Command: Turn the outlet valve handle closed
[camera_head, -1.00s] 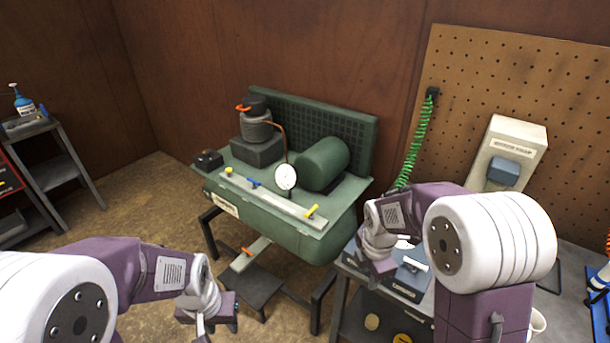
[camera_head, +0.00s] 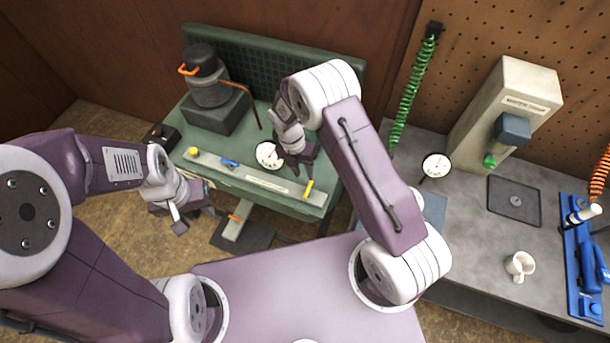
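The green machine bench (camera_head: 235,180) carries a pale valve strip (camera_head: 252,180) along its front. The strip has a yellow handle (camera_head: 193,151) at the left, a blue handle (camera_head: 229,163) near the middle and a yellow handle (camera_head: 308,189) at the right. No readable label tells which is the outlet valve. A round white gauge (camera_head: 267,155) sits behind the strip. My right gripper (camera_head: 297,170) is above the bench, just behind and left of the right yellow handle; its fingers look apart and empty. My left gripper (camera_head: 194,221) hangs in front of the bench, fingers apart and empty.
A motor with an orange handle (camera_head: 205,75) stands at the bench's back left. To the right, a grey worktop (camera_head: 470,225) holds a white cup (camera_head: 519,265), a second gauge (camera_head: 436,166), a dispenser (camera_head: 508,105) and blue tools. A green coiled hose (camera_head: 412,85) hangs above.

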